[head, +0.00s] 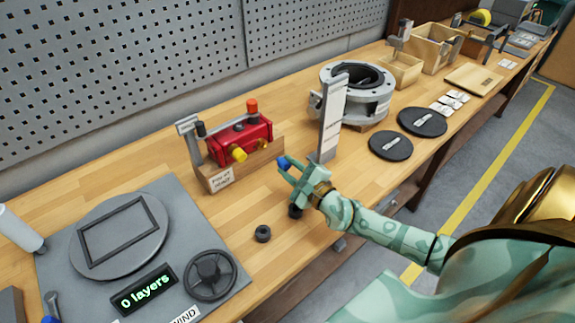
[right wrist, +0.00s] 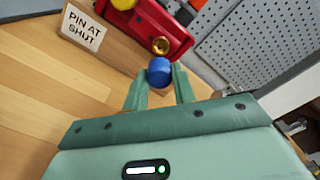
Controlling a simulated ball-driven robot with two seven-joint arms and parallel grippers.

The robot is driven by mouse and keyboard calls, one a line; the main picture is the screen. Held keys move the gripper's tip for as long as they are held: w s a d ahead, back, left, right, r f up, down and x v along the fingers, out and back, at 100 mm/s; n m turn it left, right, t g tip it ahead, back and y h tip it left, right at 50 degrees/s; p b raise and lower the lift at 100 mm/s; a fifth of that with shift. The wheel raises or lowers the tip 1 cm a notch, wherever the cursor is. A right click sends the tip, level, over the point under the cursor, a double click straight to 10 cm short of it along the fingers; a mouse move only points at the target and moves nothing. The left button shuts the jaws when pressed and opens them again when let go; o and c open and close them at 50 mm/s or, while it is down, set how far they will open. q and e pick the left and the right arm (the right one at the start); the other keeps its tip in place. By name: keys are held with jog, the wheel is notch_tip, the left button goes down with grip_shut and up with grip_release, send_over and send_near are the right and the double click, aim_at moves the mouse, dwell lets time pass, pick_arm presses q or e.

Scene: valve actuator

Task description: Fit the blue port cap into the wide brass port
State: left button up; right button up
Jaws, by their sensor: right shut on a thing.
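The red valve actuator (head: 240,139) sits on a wooden stand on the bench, with a yellow part (head: 237,154) on its front and an orange-red part (head: 252,106) on top. My right gripper (head: 284,168) is shut on the blue port cap (head: 283,162), in front of the actuator's right end. In the right wrist view the blue cap (right wrist: 159,71) sits between the fingertips. The brass port (right wrist: 161,45) is an open ring on the red body (right wrist: 158,22), just beyond the cap; the cap appears apart from it. My left gripper is not in view.
A tall grey-white upright plate (head: 332,118) stands close to the right of my gripper. A dark ring (head: 263,233) lies on the bench in front. A grey winding board (head: 70,270) fills the left.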

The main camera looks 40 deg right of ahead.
aim_at(279, 158)
jog(key=shift+s+d, duration=0.1)
dwell(0.3)
jog(key=shift+w+a+b, duration=0.15)
jog(key=shift+w+b, duration=0.25)
jog(key=shift+w, duration=1.05)
jog(key=shift+w+a+b, duration=0.1)
jog(key=shift+w+b, duration=0.3)
jog(key=shift+w, duration=1)
jog(key=shift+w+b, duration=0.4)
jog(key=shift+w, duration=0.75)
jog(key=o, duration=1)
jog(key=shift+s, duration=0.1)
jog(key=shift+s, duration=0.35)
jog(key=s, duration=0.5)
jog(key=s+p, duration=0.1)
jog(key=s, duration=0.4)
jog(key=s+d, duration=0.1)
jog(key=s, duration=0.4)
jog(key=shift+s, duration=0.2)
